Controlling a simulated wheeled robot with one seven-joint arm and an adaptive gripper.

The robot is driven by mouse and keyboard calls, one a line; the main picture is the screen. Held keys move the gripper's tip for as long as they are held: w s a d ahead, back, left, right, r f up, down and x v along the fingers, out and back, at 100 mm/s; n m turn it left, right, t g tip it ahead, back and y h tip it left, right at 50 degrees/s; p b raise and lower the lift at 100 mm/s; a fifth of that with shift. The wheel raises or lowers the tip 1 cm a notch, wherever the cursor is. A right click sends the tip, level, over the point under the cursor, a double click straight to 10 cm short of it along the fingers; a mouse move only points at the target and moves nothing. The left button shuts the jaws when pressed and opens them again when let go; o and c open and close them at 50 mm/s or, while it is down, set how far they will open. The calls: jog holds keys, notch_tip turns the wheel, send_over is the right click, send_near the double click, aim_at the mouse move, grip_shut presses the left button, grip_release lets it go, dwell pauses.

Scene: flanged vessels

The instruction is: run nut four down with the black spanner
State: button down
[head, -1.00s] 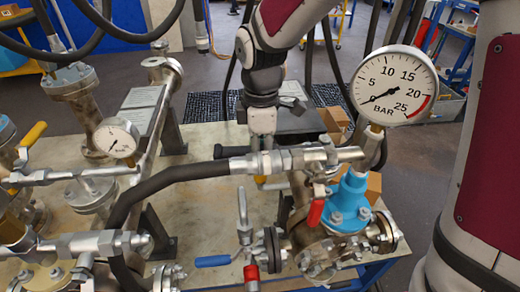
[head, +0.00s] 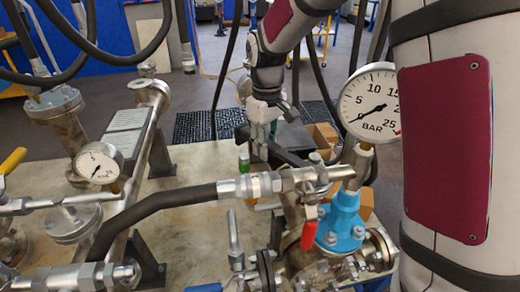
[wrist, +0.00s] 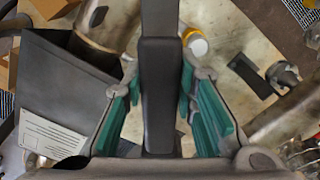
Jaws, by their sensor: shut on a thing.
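My gripper (head: 262,128) is shut on the black spanner in the head view, behind the silver hose coupling. The spanner (head: 284,155) shows there as a dark bar slanting down to the right; part of it is hidden behind the pipework. In the wrist view the spanner (wrist: 160,85) runs upright through the middle, between the green finger pads of my gripper (wrist: 158,105). Its working end is out of that view. A bolted flange (head: 340,268) lies below the blue valve body (head: 342,222). I cannot tell which nut is number four.
A large pressure gauge (head: 372,104) rises at the right, and a small gauge (head: 100,164) stands at the left. A thick black hose (head: 150,208) crosses in front. A yellow-and-white object (wrist: 195,42) sits near the spanner. Bare bench top (head: 190,232) shows in the middle.

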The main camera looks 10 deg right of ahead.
jog(key=shift+a+r+p, duration=0.1)
jog(key=shift+r+p, duration=0.6)
jog(key=shift+r, duration=1.9)
jog(key=shift+f, duration=0.1)
